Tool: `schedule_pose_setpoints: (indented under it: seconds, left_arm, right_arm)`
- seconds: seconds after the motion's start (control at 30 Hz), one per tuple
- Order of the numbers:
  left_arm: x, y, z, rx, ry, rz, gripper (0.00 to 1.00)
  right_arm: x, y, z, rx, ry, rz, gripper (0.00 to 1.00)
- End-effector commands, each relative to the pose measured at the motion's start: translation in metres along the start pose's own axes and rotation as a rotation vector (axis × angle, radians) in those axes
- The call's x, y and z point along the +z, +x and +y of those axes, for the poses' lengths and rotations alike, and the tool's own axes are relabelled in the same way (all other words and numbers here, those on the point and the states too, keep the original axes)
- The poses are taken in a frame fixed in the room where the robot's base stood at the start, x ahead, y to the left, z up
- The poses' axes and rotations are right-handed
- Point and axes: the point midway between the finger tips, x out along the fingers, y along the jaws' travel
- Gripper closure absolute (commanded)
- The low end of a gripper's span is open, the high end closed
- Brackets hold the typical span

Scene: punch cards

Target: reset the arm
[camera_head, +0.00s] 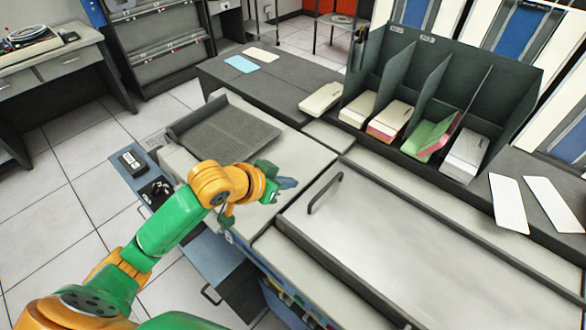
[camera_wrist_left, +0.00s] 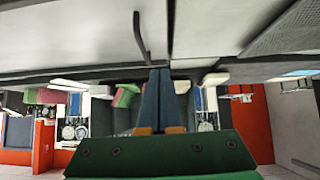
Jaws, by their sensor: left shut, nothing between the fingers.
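My left arm, green and orange, comes in from the lower left in the head view. Its gripper (camera_head: 287,183) is shut and empty above the pale machine top, to the left of the lid handle. In the left wrist view the two blue-grey fingers (camera_wrist_left: 158,100) lie together with nothing between them. That view looks upside down, with the machine top along the upper part. My right gripper is not in view.
A dark card rack (camera_head: 440,85) with several card stacks stands at the back. A large lid (camera_head: 400,240) with a black handle (camera_head: 324,193) lies to the right. A ribbed tray (camera_head: 225,135) is behind the arm. Loose cards (camera_head: 508,205) lie at the right.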

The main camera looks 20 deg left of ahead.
Motion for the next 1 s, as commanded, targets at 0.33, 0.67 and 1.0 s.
schedule_pose_setpoints:
  seconds: [0.33, 0.67, 1.0]
  left_arm:
    - [0.076, 0.005, 0.028, -0.013, -0.031, -0.132, 1.0]
    - [0.218, -0.04, 0.052, -0.145, -0.149, -0.471, 1.0]
    - [0.322, 0.034, 0.052, -0.15, -0.156, -0.585, 1.0]
  right_arm:
    - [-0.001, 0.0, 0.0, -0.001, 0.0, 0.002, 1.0]
    - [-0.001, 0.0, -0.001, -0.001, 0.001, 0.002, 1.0]
    - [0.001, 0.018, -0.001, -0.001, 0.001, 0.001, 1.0]
